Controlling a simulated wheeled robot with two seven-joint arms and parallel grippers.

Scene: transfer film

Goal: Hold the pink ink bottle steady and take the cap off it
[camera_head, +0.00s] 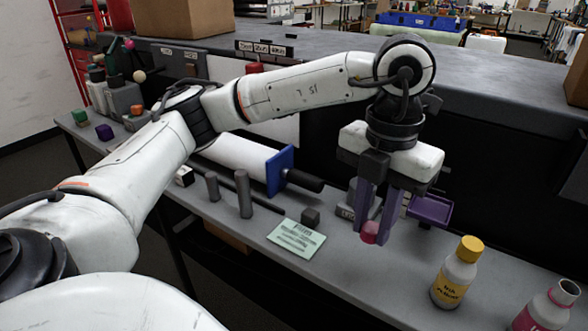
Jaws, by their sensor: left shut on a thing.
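The pink ink bottle (541,312) stands at the lower right corner, white with a pink label and cut off by the frame edge. Its neck is bare and the mouth is open. My left gripper (374,233) points down with its purple fingers shut on a pink cap (369,232), well to the left of the bottle and above the bench. My right gripper is out of view.
A bottle with a yellow cap (457,272) stands between my left gripper and the pink bottle. A pale green card (297,238), a white roller with a blue end plate (281,171) and grey posts (244,195) occupy the grey bench. A purple tray (430,209) is behind the gripper.

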